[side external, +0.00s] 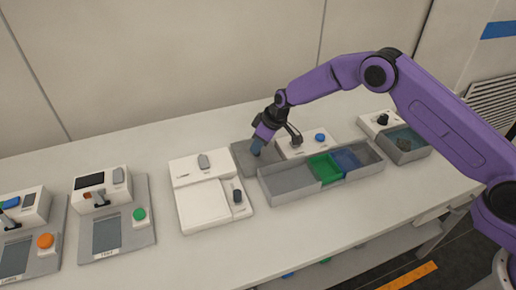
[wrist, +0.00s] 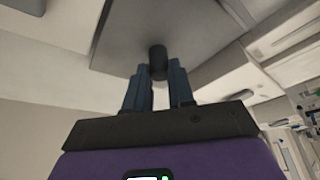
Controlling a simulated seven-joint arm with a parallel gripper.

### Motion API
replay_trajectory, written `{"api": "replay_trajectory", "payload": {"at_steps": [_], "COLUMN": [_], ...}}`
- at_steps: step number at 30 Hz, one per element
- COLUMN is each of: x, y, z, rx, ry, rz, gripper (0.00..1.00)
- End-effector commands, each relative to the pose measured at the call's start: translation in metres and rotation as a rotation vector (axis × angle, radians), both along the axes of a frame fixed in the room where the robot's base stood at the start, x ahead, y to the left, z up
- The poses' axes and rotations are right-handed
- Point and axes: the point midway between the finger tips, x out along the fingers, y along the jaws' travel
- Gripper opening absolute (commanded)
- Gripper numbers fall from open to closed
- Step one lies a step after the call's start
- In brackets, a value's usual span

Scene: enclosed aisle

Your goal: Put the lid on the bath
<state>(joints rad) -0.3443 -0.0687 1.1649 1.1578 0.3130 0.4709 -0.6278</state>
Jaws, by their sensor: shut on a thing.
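My gripper (side external: 257,148) points down over the back middle of the bench. In the wrist view, my gripper (wrist: 158,70) has its two blue-grey fingers shut on the dark round knob of the lid (wrist: 115,35), a flat grey plate. In the side view, the lid (side external: 241,158) shows as a grey plate under the fingers, left of a white box with a blue button. I cannot tell whether it is raised or resting. The bath (side external: 405,141) seems to be the grey open basin with bluish contents at the right; its top is uncovered.
A long grey tray (side external: 285,183) with green and blue compartments stands just in front of my gripper. A white box (side external: 295,145) with a blue button is close on the right. A white lidded unit (side external: 205,200) stands on the left. The front bench strip is clear.

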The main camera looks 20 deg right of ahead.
Motion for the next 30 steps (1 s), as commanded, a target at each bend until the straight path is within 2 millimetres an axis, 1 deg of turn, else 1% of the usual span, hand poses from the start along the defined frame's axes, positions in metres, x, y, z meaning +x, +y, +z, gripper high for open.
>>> {"api": "replay_trajectory", "payload": {"at_steps": [5,12,15,19,23,25,28,29,30], "x": [0.001,0.001,0.001,0.0,0.0,0.0,0.0,0.0,-0.001], "y": [0.0,0.0,0.0,0.0,-0.001,-0.006,-0.022,-0.029,-0.04], "z": [0.027,0.072,0.085,0.095,0.098,0.099,0.102,0.104,0.106], "rx": [0.002,0.001,0.001,0.001,0.001,0.001,0.003,0.003,0.004], "ry": [-0.005,-0.004,-0.003,-0.002,-0.001,0.0,0.0,0.0,0.0], "rz": [0.0,0.0,0.001,0.0,-0.002,-0.012,-0.047,-0.061,-0.084], "gripper": [0.0,0.0,0.0,0.0,0.0,0.0,0.0,0.0,0.0]}}
